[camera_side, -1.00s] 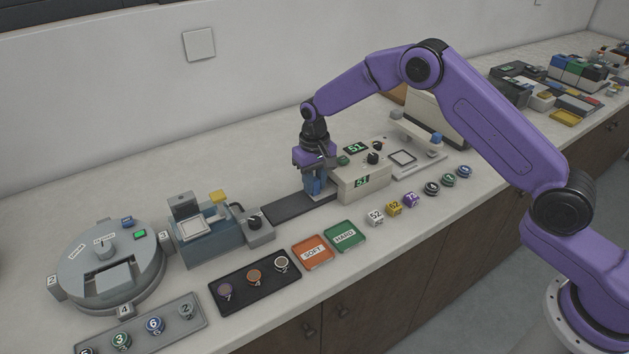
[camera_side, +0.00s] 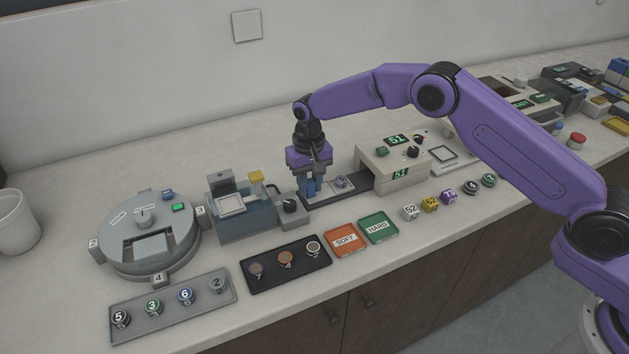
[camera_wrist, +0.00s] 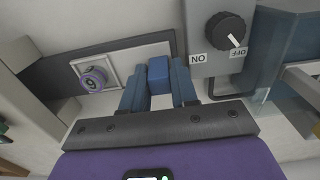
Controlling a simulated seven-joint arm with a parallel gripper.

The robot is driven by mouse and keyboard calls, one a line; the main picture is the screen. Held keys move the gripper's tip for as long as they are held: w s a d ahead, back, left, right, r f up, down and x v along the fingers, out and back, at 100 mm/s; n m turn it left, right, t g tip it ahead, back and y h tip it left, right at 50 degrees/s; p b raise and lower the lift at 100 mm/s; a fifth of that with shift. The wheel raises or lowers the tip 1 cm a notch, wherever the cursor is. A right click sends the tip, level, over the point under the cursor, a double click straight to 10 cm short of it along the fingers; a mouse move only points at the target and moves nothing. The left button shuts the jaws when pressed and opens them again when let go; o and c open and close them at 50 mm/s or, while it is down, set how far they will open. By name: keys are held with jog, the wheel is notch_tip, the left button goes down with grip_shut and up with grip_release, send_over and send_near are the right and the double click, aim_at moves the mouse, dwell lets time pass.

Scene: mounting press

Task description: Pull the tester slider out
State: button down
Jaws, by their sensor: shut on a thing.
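The tester (camera_side: 395,165) is a cream box with green "51" displays and a black knob. A dark rail (camera_side: 368,181) runs left from its opening. The pale slider plate (camera_side: 327,187) is on this rail, outside the box, bearing a small round mount (camera_side: 341,181). In the wrist view the plate (camera_wrist: 130,55) and the purple-grey mount (camera_wrist: 93,79) lie left of my gripper. My gripper (camera_side: 310,189) points down at the slider's left end. In the wrist view its two blue fingers (camera_wrist: 158,82) are shut on the slider's blue handle (camera_wrist: 158,68).
Orange SOFT (camera_side: 344,239) and green HARD (camera_side: 378,227) trays lie in front. Counter behind the rail is clear.

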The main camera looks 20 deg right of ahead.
jog(key=shift+a+r, duration=0.1)
jog(key=shift+a, duration=0.25)
jog(key=c, duration=1)
grip_release()
jog(key=shift+o, duration=0.2)
jog(key=shift+a, duration=0.1)
jog(key=shift+d+r, duration=0.15)
jog(key=shift+r, duration=1.85)
jog(key=shift+d+r, duration=0.15)
jog(key=shift+r, duration=1.8)
